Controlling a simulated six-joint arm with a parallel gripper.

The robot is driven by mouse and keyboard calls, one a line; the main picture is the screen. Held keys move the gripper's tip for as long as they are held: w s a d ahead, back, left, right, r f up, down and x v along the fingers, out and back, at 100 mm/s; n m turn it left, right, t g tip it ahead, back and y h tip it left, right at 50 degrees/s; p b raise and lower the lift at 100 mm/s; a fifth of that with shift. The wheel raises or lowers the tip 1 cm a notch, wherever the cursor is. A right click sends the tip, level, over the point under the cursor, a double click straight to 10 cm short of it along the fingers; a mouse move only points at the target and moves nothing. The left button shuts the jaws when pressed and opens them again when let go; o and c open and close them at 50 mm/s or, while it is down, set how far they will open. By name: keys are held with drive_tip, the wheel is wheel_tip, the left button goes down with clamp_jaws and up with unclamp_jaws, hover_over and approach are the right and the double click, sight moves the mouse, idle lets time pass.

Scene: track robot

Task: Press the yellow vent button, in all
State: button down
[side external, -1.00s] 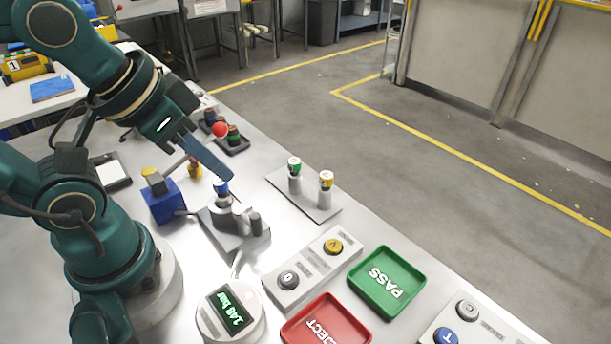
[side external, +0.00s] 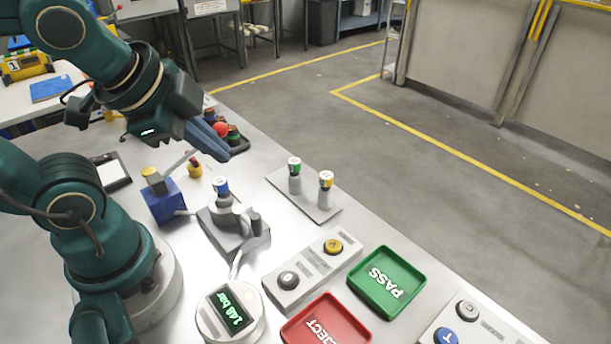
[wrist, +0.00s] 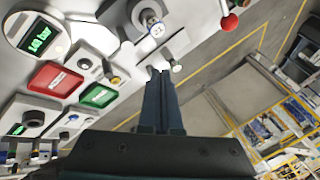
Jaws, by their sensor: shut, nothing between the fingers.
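The yellow button (side external: 333,246) sits at the far end of a grey box (side external: 310,266), with a grey button (side external: 288,280) at its near end. The yellow button also shows in the wrist view (wrist: 114,80), left of my fingers. My gripper (side external: 225,157) is shut and empty. It hangs in the air above the bench, up and left of the yellow button in the side view and well apart from it. In the wrist view my fingertips (wrist: 160,72) are together. Nothing covers the yellow button.
A blue-capped part (side external: 221,186) stands in a grey fixture (side external: 250,241) below my gripper. A red-knobbed lever is partly behind my fingers. Two capped parts stand on a plate (side external: 322,214). A gauge (side external: 230,309), a red tray (side external: 326,322) and a green tray (side external: 388,283) surround the button box.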

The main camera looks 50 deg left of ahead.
drive_tip(key=w+a+m+y, duration=0.1)
drive_tip(key=w+m, duration=0.3)
drive_tip(key=m, duration=0.8)
drive_tip(key=m+t+h, duration=0.1)
drive_tip(key=m+t, duration=0.2)
drive_tip(key=m, duration=2.1)
hover_over(328, 248)
wheel_tip(328, 248, down, 3)
drive_tip(key=shift+f, duration=0.15)
drive_tip(key=shift+a+f, duration=0.1)
drive_tip(key=shift+f, duration=4.3)
drive_tip(key=shift+f, duration=0.1)
drive_tip(key=shift+f, duration=0.3)
